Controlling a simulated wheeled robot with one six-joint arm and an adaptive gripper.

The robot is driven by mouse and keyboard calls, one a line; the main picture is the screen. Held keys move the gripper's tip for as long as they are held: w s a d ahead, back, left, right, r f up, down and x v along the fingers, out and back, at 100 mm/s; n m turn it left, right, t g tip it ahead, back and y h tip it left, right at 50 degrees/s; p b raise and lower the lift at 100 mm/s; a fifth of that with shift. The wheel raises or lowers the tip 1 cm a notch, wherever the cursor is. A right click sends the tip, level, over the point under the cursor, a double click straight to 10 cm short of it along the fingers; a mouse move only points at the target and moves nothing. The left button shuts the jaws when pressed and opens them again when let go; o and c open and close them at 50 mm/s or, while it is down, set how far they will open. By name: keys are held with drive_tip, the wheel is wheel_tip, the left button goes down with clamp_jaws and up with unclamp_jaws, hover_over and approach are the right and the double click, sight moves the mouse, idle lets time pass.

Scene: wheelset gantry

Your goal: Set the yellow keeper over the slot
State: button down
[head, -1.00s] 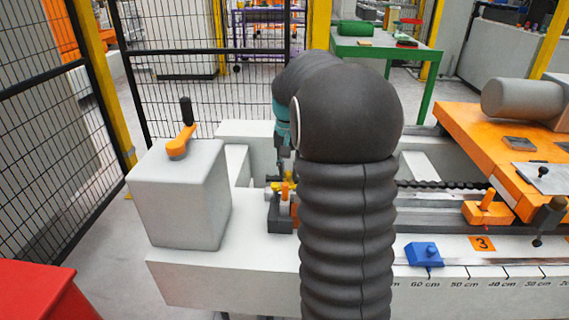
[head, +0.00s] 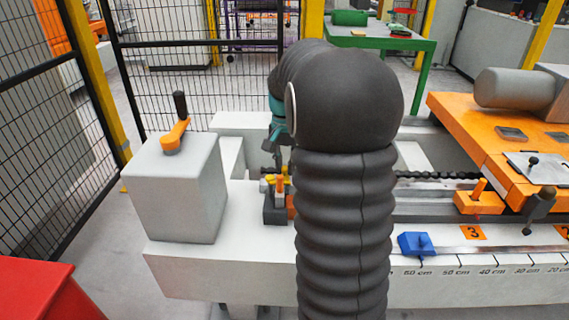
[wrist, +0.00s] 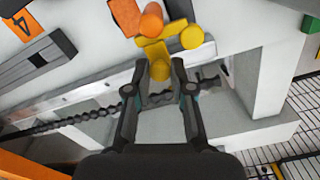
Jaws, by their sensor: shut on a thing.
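The yellow keeper (wrist: 158,54) is between the fingertips of my gripper (wrist: 160,72) in the wrist view. The fingers are closed on its rounded yellow knob. In the head view my gripper (head: 275,158) is just above small yellow parts (head: 272,180) at a dark block (head: 275,211) with an orange post (head: 280,186). In the wrist view, yellow pieces (wrist: 190,36) and an orange cylinder (wrist: 151,19) lie directly beyond the keeper, close to it or touching. I cannot make out the slot under the keeper. My arm hides part of this area in the head view.
A grey box (head: 178,190) with an orange crank (head: 176,135) stands left of the work spot. An orange carriage (head: 470,130) and a blue block (head: 416,244) are on the right. A dark threaded screw (wrist: 70,120) runs along the bed.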

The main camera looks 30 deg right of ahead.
sight(285, 166)
drive_tip(key=c, duration=1)
unclamp_jaws()
drive_tip(key=shift+a, duration=0.1)
drive_tip(key=shift+r, duration=0.1)
drive_tip(key=shift+r, duration=0.25)
wheel_tip(285, 166, up, 11)
drive_tip(key=shift+r, duration=0.15)
drive_tip(key=shift+w, duration=0.15)
